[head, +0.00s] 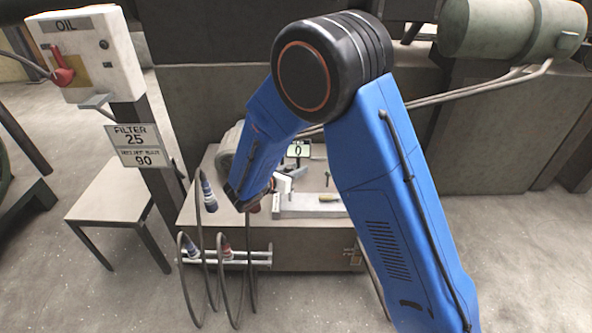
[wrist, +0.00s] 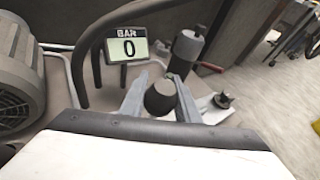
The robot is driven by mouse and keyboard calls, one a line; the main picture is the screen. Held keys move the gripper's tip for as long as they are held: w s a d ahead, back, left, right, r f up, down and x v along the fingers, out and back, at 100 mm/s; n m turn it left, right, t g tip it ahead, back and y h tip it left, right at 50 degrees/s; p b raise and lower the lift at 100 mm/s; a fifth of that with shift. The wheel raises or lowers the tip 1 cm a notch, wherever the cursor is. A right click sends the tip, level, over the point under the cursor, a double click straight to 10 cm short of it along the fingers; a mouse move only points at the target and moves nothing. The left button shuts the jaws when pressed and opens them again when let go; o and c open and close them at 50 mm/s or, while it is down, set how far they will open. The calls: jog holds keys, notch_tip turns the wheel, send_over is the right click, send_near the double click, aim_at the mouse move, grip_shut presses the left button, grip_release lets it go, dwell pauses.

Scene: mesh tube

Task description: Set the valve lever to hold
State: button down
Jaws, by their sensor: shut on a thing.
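My gripper (wrist: 160,95) is shut on a dark rounded piece (wrist: 160,101), with one grey finger on each side of it. I cannot tell whether this piece is a knob or a hose end. In the head view my blue arm hides most of my gripper. No hold mark is readable.
A grey ribbed housing (wrist: 18,90) stands at left in the wrist view. Hoses with coloured ends hang on a front rack (head: 235,259) of the bench (head: 310,252). An oil panel (head: 80,52) with a red lever and a sign (head: 136,145) stand at left.

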jog(key=c, duration=1.4)
grip_release()
jog(key=shift+f, duration=0.25)
jog(key=shift+o, duration=0.2)
jog(key=shift+r, duration=0.1)
jog(key=v, duration=1.7)
jog(key=shift+s, duration=0.15)
jog(key=shift+a, duration=0.15)
